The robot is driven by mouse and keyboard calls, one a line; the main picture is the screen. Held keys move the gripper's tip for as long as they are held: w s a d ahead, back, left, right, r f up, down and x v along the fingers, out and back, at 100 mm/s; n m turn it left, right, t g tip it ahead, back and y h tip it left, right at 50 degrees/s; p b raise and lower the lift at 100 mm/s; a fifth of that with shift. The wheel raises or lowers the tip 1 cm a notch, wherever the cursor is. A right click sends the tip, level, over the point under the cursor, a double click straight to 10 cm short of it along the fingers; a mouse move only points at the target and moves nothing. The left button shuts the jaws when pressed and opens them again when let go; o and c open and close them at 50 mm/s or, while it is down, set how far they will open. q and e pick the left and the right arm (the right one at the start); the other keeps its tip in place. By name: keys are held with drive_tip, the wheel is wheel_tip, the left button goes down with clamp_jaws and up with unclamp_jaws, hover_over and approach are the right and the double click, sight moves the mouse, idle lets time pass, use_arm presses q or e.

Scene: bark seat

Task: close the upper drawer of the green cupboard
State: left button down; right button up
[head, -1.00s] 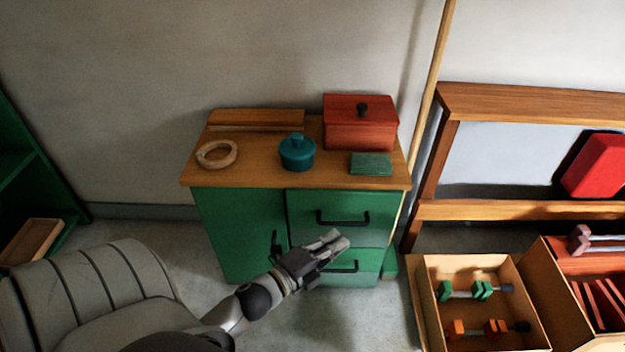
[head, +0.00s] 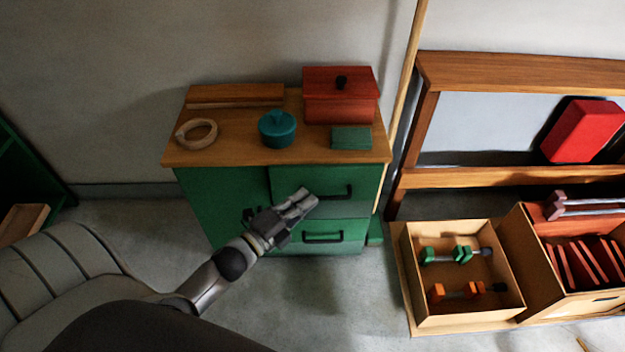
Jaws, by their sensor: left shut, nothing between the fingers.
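The green cupboard (head: 222,205) stands against the wall under a wooden top. Its upper drawer (head: 356,207) is at the right, with a dark bar handle (head: 350,191). The drawer front looks nearly flush; I cannot tell whether a small gap remains. My left gripper (head: 309,198) is shut and empty. Its fingertips overlap the upper drawer front in view, just left of the handle's middle, hiding part of it; contact cannot be told. The lower drawer (head: 345,247) sits below with its own handle. My right gripper is not in view.
On the cupboard top (head: 225,155) are a wooden ring (head: 208,140), a teal pot (head: 277,131), a red box (head: 340,108) and a green block (head: 351,137). A wooden tray (head: 465,313) with clamps lies right. A padded seat (head: 55,285) is lower left.

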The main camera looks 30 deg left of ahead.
use_arm(q)
approach(327, 168)
drive_tip(key=w+d, duration=0.2)
drive_tip(key=w, duration=0.1)
drive_tip(key=shift+w+a+b, duration=0.45)
drive_tip(key=shift+w+a, duration=0.05)
drive_tip(key=shift+w, duration=0.3)
